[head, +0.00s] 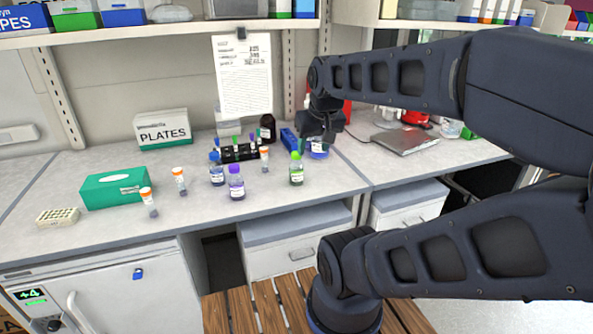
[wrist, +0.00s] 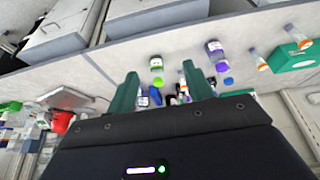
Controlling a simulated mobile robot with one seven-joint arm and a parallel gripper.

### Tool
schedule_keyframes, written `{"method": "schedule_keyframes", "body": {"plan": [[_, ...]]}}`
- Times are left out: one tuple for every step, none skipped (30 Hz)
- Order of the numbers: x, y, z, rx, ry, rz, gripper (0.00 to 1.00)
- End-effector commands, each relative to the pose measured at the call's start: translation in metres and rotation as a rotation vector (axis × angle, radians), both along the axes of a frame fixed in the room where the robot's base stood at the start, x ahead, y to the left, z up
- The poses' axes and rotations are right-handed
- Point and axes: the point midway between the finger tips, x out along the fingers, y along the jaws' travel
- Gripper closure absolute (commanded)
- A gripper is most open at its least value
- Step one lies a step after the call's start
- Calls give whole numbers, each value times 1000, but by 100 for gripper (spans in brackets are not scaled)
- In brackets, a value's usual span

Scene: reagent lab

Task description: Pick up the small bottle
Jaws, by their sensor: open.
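Several small bottles stand on the bench, and I cannot tell which one the task means. In the head view there are a green-capped bottle (head: 296,172), a purple-capped bottle (head: 236,186), a blue-capped bottle (head: 216,172) and orange-capped vials (head: 180,181). My gripper (head: 322,139) is above the bench, behind and right of the green-capped bottle, partly covering a blue-liquid vessel (head: 318,151). In the wrist view my gripper (wrist: 160,71) is open and empty. The green-capped bottle (wrist: 156,66) shows beyond and between its fingers, the purple-capped bottle (wrist: 215,50) to the right.
A tube rack (head: 240,153), a brown bottle (head: 267,128) and a PLATES box (head: 162,128) stand behind the bottles. A green box (head: 114,188) and a pale rack (head: 58,217) are at left. The bench front is clear.

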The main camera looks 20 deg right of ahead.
Motion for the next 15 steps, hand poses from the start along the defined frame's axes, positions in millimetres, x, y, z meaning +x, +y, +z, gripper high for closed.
{"method": "schedule_keyframes", "body": {"plan": [[0,0,0,0,0,0,38],[0,0,0,0,0,0,32],[0,0,0,0,0,0,24],[0,0,0,0,0,0,22],[0,0,0,0,0,0,22],[0,0,0,0,0,0,22],[0,0,0,0,0,0,22],[0,0,0,0,0,0,22],[0,0,0,0,0,0,22],[0,0,0,0,0,0,22],[0,0,0,0,0,0,22],[0,0,-1,-3,3,1,22],[1,0,-1,-6,8,4,22],[1,-1,-3,-12,15,7,22],[2,-2,-6,-23,29,13,22]]}}
